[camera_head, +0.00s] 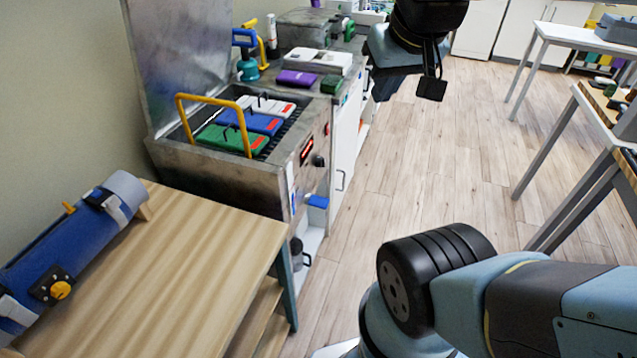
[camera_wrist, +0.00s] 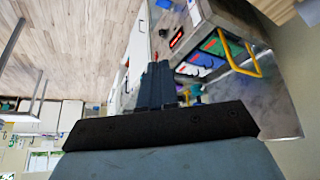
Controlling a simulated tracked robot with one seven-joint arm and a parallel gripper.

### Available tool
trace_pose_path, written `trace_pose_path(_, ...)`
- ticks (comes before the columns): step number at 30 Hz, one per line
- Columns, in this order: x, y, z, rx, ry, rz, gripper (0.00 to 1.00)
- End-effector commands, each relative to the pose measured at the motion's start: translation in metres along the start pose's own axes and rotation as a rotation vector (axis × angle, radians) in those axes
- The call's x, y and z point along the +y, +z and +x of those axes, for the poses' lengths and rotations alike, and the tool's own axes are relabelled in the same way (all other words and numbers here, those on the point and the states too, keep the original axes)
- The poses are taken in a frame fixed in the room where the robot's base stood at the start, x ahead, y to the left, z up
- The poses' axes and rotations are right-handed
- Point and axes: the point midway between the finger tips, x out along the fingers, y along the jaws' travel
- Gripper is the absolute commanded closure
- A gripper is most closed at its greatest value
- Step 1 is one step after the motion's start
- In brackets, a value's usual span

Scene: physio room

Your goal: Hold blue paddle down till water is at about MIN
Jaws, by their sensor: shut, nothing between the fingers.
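The blue paddle (camera_head: 318,201) sticks out low on the front of a grey metal tank (camera_head: 225,178), beside a narrow upright gauge strip (camera_head: 292,190) with blue on it. Its MIN mark is too small to read. The paddle also shows as a blue piece at the top edge of the wrist view (camera_wrist: 165,4). My gripper (camera_head: 432,90) is at the top of the head view, right of the tank and well apart from the paddle. In the wrist view its dark fingers (camera_wrist: 155,85) are together with nothing between them.
The tank's lid (camera_head: 185,60) stands open; green, blue and white packs and a yellow handle (camera_head: 190,98) are in it. A wooden bench (camera_head: 170,270) with a blue roll (camera_head: 70,250) stands in front. Floor right of the tank is clear; tables stand further right.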

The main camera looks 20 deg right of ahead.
Motion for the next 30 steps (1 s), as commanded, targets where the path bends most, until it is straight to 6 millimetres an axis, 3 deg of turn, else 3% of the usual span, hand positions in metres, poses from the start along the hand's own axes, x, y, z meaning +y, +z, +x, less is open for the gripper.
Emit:
trace_pose_path(5, 0.001, -0.004, 0.003, -0.01, 0.011, -0.027, 1.0)
trace_pose_path(11, 0.003, -0.025, 0.029, -0.073, 0.07, -0.209, 1.0)
trace_pose_path(20, 0.016, -0.066, 0.093, -0.226, 0.128, -0.634, 1.0)
trace_pose_path(30, 0.026, -0.097, 0.183, -0.384, 0.064, -1.126, 1.0)
